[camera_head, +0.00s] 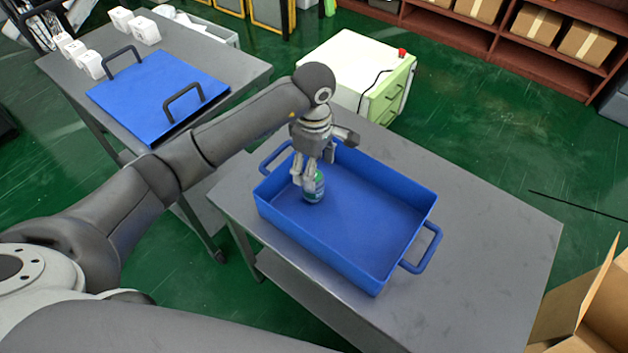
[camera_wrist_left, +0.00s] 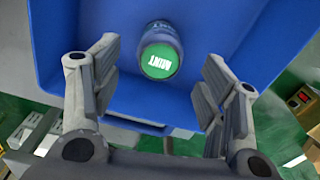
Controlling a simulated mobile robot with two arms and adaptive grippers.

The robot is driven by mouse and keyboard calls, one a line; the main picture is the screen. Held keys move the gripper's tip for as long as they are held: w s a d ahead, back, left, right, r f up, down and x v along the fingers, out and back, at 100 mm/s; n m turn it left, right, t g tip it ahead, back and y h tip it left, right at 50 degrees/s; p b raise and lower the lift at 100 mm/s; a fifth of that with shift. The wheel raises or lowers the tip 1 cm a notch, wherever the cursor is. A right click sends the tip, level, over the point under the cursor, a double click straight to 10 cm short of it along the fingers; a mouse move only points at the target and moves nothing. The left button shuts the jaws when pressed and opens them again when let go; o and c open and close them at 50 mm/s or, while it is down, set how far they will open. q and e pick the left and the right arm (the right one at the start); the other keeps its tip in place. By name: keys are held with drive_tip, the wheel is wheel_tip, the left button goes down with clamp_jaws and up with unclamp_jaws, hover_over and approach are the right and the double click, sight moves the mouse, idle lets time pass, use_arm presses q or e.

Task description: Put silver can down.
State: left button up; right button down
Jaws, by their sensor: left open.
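In the left wrist view the can (camera_wrist_left: 160,52) shows a green top marked "MINT" and a dark body; I see no clearly silver can. My left gripper (camera_head: 306,174) points down into the bin at the can. In the left wrist view its fingers are spread apart, one on each side of the can, with visible gaps. The can's far side is hidden. My right gripper is out of view.
The bin stands on a grey table (camera_head: 490,270) with free room to its right. A second table at the upper left holds a blue tray (camera_head: 150,95) with handles and several white boxes. An open cardboard box (camera_head: 590,310) is at the lower right.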

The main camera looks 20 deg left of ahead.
use_arm(q)
drive_tip(key=shift+r, duration=1.6)
